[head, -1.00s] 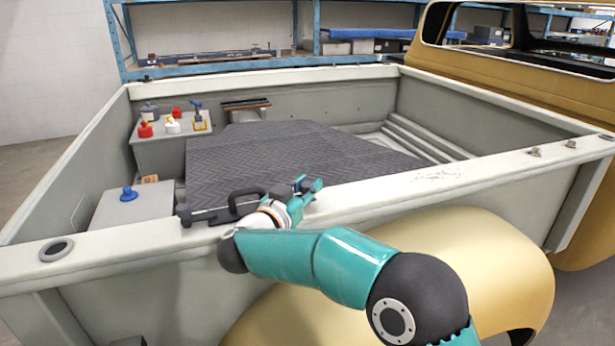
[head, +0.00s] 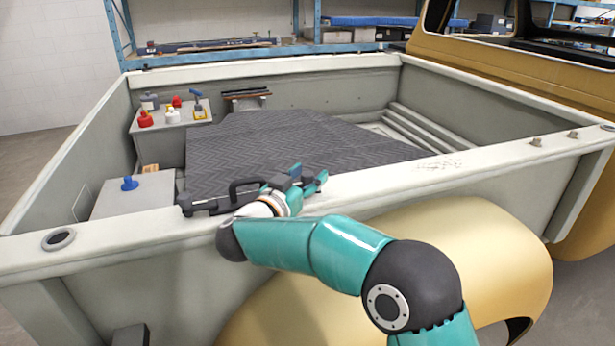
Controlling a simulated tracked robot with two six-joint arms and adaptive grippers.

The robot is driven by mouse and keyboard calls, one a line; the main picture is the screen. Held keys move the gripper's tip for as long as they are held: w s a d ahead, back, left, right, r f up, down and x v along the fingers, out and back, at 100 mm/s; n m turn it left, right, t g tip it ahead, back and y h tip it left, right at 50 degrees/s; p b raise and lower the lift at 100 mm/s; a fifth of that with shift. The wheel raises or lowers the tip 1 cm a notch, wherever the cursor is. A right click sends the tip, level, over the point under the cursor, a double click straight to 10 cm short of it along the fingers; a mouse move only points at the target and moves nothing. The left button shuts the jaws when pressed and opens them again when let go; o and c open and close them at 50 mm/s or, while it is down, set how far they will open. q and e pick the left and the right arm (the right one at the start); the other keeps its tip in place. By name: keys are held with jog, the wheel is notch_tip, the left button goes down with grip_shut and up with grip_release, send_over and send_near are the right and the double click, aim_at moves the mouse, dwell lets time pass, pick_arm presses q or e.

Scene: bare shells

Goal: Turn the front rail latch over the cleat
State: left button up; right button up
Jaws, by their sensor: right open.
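A black latch-like fitting with a raised loop handle (head: 243,188) lies along the inner edge of the front rail (head: 130,227). Its dark bar reaches left to a small dark block (head: 186,206); I cannot tell whether that block is the cleat. My right gripper (head: 309,179), teal with dark parts, is open just right of the handle, above the rail. Its wrist hides the handle's right end, and I cannot tell whether it touches the handle. My left gripper is not in view.
A dark quilted mat (head: 290,145) covers the bed floor. A blue knob (head: 129,184) sits on a nearer box. Small studs (head: 536,142) stand on the right part of the front rail.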

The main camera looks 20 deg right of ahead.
jog(key=v, duration=1.2)
jog(key=shift+f, duration=0.15)
